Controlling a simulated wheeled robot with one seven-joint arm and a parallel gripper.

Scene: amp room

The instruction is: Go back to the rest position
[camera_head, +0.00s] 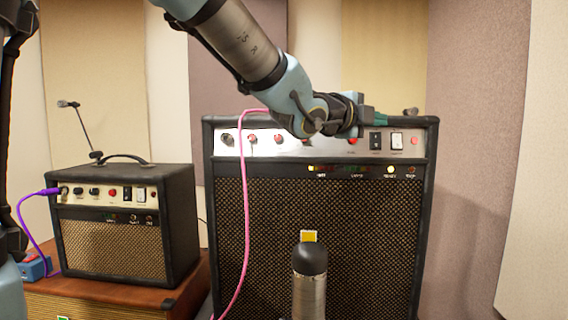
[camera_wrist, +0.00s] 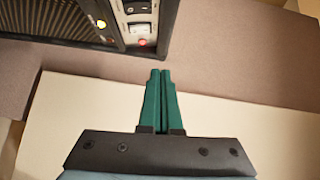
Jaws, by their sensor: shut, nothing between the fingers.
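My gripper (camera_wrist: 160,75) shows in the wrist view with its two green fingers together and nothing between them. In the head view my gripper (camera_head: 380,119) is partly hidden behind my wrist, in front of the upper right of the large amp (camera_head: 320,230). The large amp's panel also shows at the top left of the wrist view, with a white switch (camera_wrist: 139,29) and a red light (camera_wrist: 142,42). The fingertips appear apart from the amp, over the wall area in the wrist view.
A smaller amp (camera_head: 125,225) stands on a wooden cabinet (camera_head: 180,300) at the left, with a purple cable (camera_head: 32,212) plugged in. A pink cable (camera_head: 246,200) hangs down the large amp's front. A microphone (camera_head: 68,104) stands behind the small amp. Padded walls (camera_head: 475,150) close off the right.

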